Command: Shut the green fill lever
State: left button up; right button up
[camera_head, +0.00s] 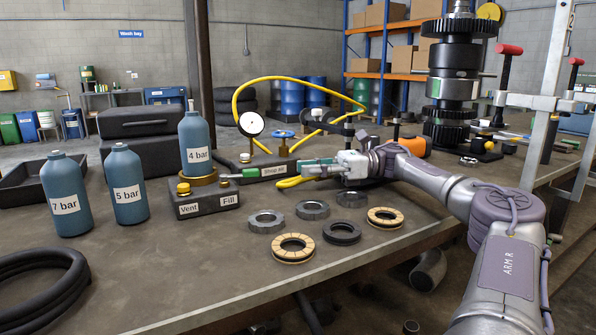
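The green fill lever (250,173) sticks out to the right from the fill side of a dark block (207,203) labelled Vent and Fill. Its green grip looks roughly level. A blue bottle (196,145) marked 4 bar stands upright on the brass seat of the block. A yellow vent knob (183,188) is at the block's left. My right gripper (304,167) reaches in from the right, fingers pointing left, to the right of the green grip with a gap between. Its finger opening is too small to tell. My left gripper is out of view.
Blue bottles marked 7 bar (65,190) and 5 bar (127,180) stand left of the block. A pressure gauge (251,124), a blue valve (283,134) and a yellow hose (240,92) are behind. Several rings, including a tan one (293,247), lie in front of my gripper.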

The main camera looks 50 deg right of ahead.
aim_at(240, 175)
jog(key=k, duration=1.5)
